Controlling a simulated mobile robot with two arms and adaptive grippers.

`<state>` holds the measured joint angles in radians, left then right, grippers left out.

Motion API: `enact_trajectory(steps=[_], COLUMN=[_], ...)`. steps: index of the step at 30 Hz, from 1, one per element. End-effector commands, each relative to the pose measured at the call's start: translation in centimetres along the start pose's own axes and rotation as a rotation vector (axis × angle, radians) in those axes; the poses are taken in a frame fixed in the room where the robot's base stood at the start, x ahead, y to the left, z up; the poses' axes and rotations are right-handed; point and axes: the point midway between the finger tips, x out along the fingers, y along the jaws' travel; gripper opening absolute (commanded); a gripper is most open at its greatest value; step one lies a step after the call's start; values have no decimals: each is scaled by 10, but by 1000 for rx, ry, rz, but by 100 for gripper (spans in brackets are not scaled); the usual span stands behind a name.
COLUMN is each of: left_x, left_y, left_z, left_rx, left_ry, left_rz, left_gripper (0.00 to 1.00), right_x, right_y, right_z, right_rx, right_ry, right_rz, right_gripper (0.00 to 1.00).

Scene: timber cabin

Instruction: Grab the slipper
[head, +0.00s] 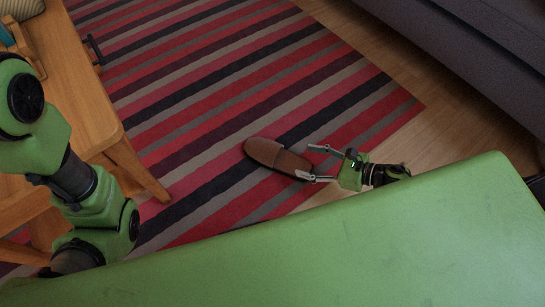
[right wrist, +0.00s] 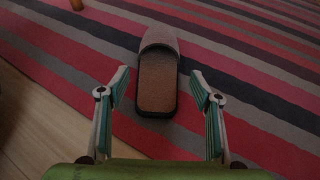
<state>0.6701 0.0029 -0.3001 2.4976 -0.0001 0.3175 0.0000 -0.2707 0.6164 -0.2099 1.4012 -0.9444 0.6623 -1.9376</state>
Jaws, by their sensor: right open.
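A brown slipper (head: 275,156) lies on the striped rug in the middle of the head view. In the right wrist view the slipper (right wrist: 158,70) lies ahead, its open heel end towards me and its covered toe farther away. My right gripper (head: 312,163) is open at the slipper's right end in the head view. In the right wrist view its two fingers (right wrist: 160,84) are apart, one on each side of the slipper's heel end, with gaps and rug showing on both sides. My left arm shows at the left of the head view, but its gripper does not show clearly.
The striped rug (head: 215,62) covers much of the wood floor. A wooden table (head: 75,85) stands at the left and a grey sofa (head: 470,45) at the upper right. My green body fills the bottom of the head view. The rug around the slipper is clear.

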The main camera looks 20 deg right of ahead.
Motion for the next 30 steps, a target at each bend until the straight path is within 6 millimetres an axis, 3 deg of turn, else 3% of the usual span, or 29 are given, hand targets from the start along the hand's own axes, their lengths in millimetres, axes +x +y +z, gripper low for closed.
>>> enact_trajectory(steps=[1, 6, 13, 21, 30], left_x=[-5, -10, -17, -40, -41], left_y=[2, 4, 6, 11, 11], left_z=[-5, -10, -12, -20, -20], left_rx=[1, 2, 2, 2, 2], left_ry=[9, 16, 15, 16, 16], left_rz=[3, 6, 6, 6, 7], left_gripper=[68, 68, 68, 68, 68], right_x=[14, 41, 58, 96, 103], right_y=[0, 0, 0, 1, 1], right_z=[-3, -2, -1, -2, 0], right_rx=[-1, 2, 3, 3, 4], right_ry=[-4, -3, -3, -6, -3], right_rz=[0, 0, 0, 1, -1], right_gripper=[59, 59, 59, 59, 59])
